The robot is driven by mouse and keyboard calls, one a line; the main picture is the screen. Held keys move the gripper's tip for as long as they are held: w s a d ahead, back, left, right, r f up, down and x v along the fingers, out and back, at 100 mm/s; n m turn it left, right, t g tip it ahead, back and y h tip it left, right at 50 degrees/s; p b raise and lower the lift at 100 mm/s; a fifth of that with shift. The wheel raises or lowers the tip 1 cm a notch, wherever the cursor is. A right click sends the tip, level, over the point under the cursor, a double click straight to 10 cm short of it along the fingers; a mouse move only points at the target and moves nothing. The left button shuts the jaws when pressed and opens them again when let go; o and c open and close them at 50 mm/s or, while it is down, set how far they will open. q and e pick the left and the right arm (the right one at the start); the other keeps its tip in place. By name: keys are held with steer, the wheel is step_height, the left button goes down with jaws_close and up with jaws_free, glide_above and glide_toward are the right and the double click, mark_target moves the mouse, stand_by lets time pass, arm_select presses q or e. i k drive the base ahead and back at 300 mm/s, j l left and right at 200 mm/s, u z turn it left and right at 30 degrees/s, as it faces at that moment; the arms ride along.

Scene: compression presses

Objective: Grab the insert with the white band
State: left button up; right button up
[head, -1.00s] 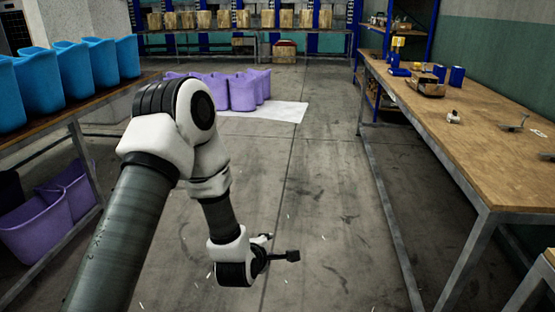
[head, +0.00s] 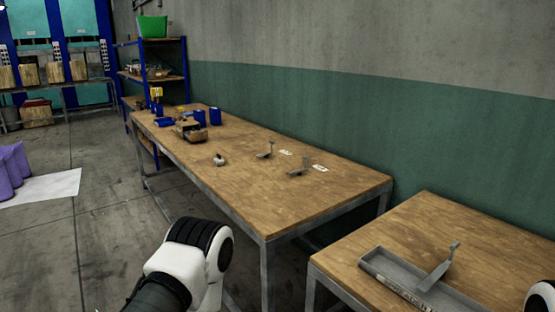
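Two small grey metal pieces with upright stems, which look like inserts, stand on the long wooden table: one farther (head: 265,153) and one nearer (head: 299,169). White labels (head: 320,168) lie beside them. A larger grey piece of similar shape (head: 438,273) stands in a grey tray (head: 385,277) with lettering on its front, on the nearer table at the lower right. I cannot make out a white band on any of these pieces. Only part of my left arm shows at the bottom and a bit of my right arm at the lower right edge; both grippers are out of view.
The long table (head: 225,178) also holds a small pale object (head: 218,160), a cardboard box (head: 190,130) and blue containers (head: 215,116). A blue shelf rack (head: 154,75) stands behind.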

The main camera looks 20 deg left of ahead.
mark_target(219, 161)
steer(key=i+j+z, duration=0.3)
steer(key=j, duration=0.2)
steer(key=j+z, duration=0.3)
steer(key=j, duration=0.2)
steer(key=i+j+z, duration=0.15)
steer(key=j+z, duration=0.15)
steer(key=j, duration=0.25)
steer(key=j+z, duration=0.3)
steer(key=j, duration=0.25)
